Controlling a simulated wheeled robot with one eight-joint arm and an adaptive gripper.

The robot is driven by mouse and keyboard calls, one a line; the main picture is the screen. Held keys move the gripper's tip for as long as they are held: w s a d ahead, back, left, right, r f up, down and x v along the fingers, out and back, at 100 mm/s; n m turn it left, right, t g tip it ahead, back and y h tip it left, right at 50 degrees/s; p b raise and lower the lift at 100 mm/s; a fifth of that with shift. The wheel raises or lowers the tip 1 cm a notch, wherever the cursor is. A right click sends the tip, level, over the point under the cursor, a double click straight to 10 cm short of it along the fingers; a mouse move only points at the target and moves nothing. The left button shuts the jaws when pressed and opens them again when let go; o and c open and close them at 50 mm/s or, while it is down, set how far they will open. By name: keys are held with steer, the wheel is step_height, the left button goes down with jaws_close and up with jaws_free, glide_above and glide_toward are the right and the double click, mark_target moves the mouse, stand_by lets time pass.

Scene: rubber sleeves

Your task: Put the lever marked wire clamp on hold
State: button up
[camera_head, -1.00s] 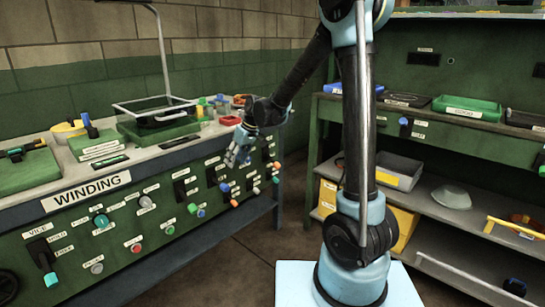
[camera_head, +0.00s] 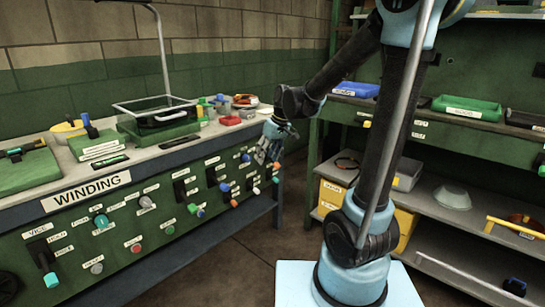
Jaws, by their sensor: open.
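My gripper (camera_head: 265,158) is open and empty. It hangs near the right end of the green winding panel (camera_head: 110,218), in front of or beside its rightmost controls. The panel carries several levers with black slots and coloured knobs. One lever has a green and blue knob (camera_head: 197,211), and another has a blue knob (camera_head: 225,187). Their small labels are too blurred to read, so I cannot tell which is marked wire clamp. A lever at the far left with a teal handle (camera_head: 50,280) points down, under a label that seems to read VICE.
The bench top (camera_head: 150,152) above the panel holds green blocks, a wire-frame stand (camera_head: 150,105) and a red tray (camera_head: 230,120). A shelf unit with a green tray (camera_head: 467,108) and yellow bins (camera_head: 332,195) stands at the right. Floor between them is clear.

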steer(key=shift+s+d+r, duration=0.15)
steer(key=shift+s+d, duration=0.35)
steer(key=shift+d, duration=0.35)
steer(key=shift+c, duration=0.3)
